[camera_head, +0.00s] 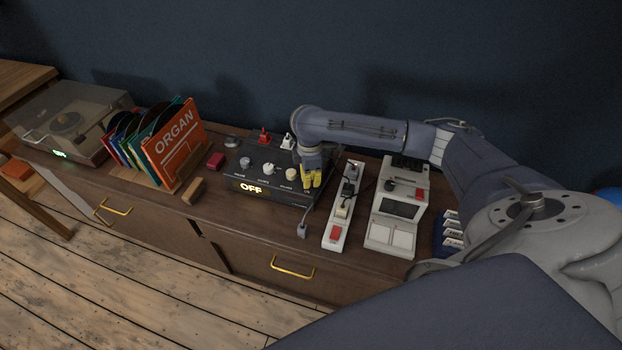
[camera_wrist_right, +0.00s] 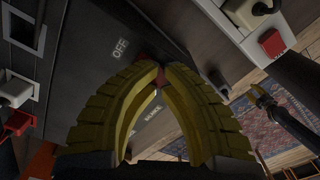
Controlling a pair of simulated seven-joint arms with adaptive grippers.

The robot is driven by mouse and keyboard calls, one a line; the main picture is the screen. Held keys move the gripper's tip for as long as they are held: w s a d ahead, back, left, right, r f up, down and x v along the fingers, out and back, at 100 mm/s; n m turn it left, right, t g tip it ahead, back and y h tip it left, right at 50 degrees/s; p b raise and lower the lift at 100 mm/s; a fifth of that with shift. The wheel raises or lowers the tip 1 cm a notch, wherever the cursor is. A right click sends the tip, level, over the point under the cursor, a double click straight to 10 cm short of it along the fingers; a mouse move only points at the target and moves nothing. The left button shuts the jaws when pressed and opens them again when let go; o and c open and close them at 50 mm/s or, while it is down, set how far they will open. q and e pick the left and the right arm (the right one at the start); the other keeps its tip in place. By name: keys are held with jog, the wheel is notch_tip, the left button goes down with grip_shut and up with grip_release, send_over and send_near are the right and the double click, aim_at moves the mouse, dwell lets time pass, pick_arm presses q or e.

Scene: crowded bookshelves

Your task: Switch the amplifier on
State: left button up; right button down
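The amplifier (camera_head: 268,172) is a dark box with several pale knobs and a lit display (camera_head: 251,188) that reads OFF. My right gripper (camera_head: 312,182), with yellow fingers, is at the right end of its front panel. In the right wrist view, the gripper (camera_wrist_right: 164,72) has its two fingertips together, over the dark amplifier panel (camera_wrist_right: 75,70) beside a printed OFF label (camera_wrist_right: 120,48). A red part (camera_wrist_right: 150,76), likely the switch, shows just by the tips and is mostly hidden. I cannot tell whether they touch it.
A power strip (camera_head: 334,240) with a red switch and plugs lies right of the amplifier, then a grey device (camera_head: 396,212). Records in a rack (camera_head: 172,145), a wooden block (camera_head: 193,191) and a turntable (camera_head: 68,122) are to the left.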

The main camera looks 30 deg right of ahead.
jog(key=shift+r, duration=3.4)
